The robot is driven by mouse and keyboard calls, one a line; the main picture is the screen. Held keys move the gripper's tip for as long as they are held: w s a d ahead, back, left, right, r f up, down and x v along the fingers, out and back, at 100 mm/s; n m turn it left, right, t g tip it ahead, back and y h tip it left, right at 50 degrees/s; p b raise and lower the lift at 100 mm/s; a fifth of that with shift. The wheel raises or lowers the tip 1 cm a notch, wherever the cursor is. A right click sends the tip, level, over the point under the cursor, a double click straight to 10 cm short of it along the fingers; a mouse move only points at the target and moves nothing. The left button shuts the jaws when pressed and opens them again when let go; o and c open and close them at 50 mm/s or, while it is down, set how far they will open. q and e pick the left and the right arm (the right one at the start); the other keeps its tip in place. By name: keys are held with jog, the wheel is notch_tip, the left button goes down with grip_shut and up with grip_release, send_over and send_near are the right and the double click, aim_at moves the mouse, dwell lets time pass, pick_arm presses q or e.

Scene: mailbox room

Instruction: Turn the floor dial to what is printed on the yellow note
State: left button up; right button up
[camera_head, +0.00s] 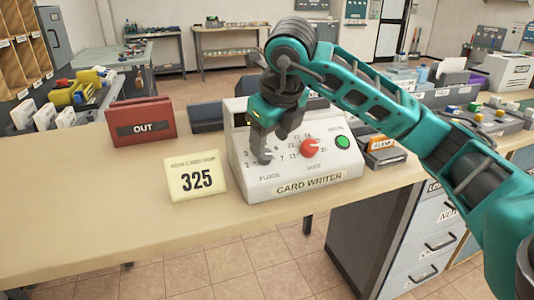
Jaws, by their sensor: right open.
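The yellow note (196,177) stands on the table and reads 325, with a smaller printed line above that I cannot read. To its right is the white card writer (303,185). A red dial (309,147) sits in the middle of its sloping panel, with a green button (342,142) to the right. The floor dial's place is at the panel's left, above a small label, with some numbers showing around it. My right gripper (267,153) is open and points down over that place. It hides most of the floor dial, so its setting cannot be read. My left gripper is not in view.
A red OUT box (142,121) stands behind the note. The table's front left (75,215) is bare.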

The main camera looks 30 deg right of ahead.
aim_at(266, 153)
jog(key=x, duration=0.3)
jog(key=shift+w+f, duration=0.15)
jog(key=shift+f, duration=0.2)
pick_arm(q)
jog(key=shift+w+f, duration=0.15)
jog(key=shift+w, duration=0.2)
pick_arm(e)
jog(key=shift+w+f, duration=0.15)
jog(key=shift+f, duration=0.1)
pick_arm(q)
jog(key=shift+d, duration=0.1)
pick_arm(e)
jog(key=shift+c, duration=0.2)
jog(key=c, duration=1)
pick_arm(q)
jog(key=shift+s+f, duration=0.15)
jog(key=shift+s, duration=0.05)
